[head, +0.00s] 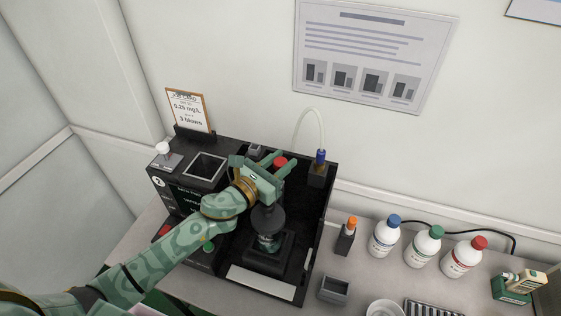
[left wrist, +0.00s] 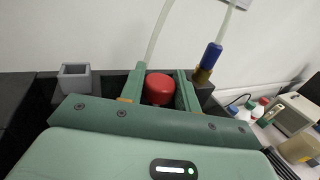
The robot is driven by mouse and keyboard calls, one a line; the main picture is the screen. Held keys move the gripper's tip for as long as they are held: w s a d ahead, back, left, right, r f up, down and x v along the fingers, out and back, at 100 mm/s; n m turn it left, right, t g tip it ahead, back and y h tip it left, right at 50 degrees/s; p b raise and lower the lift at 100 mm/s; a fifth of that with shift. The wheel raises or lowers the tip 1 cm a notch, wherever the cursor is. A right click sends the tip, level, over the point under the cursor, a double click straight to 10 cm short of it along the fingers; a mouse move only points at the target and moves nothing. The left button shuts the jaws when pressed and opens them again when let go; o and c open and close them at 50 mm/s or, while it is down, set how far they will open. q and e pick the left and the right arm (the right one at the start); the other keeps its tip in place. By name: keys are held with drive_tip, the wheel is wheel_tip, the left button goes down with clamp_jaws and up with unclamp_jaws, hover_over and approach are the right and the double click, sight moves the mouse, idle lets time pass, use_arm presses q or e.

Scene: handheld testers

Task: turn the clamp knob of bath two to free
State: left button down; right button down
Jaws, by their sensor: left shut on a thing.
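My left gripper (head: 278,160) reaches over the black test unit (head: 325,205) from the left. It is shut on a red knob (head: 281,163), which shows as a round red cap between the fingers in the left wrist view (left wrist: 159,88). Whether this is the clamp knob of bath two cannot be told from any label on it. A white knob (head: 163,149) stands on the unit's left corner, above a round badge that seems to read 2 (head: 158,182). My right gripper is not in view.
A dark round-topped device (head: 268,218) stands below my left gripper. A square well (head: 205,167) lies left of it. A blue fitting (head: 320,156) with a clear tube stands right. Capped bottles (head: 385,237) and a small grey box (head: 334,290) stand on the bench.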

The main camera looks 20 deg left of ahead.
use_arm(q)
drive_tip(key=m+g+h+b, duration=0.2)
drive_tip(key=h, duration=0.1)
drive_tip(key=shift+f+m, duration=0.25)
drive_tip(key=shift+m, duration=0.05)
drive_tip(key=shift+r+g+h, duration=0.15)
drive_tip(key=shift+g+h, duration=0.15)
drive_tip(key=shift+h, duration=0.2)
drive_tip(key=shift+r, duration=0.1)
drive_tip(key=c, duration=1.1)
unclamp_jaws()
drive_tip(key=shift+o, duration=0.2)
wheel_tip(320, 180, up, 3)
drive_tip(key=shift+r+p, duration=0.2)
drive_tip(key=shift+p, duration=0.5)
drive_tip(key=s+d+r+p, duration=0.4)
drive_tip(key=s+r+p, duration=0.2)
drive_tip(key=s+r, duration=0.3)
drive_tip(key=s, duration=0.4)
drive_tip(key=shift+s+r, duration=0.25)
drive_tip(key=shift+r, duration=0.05)
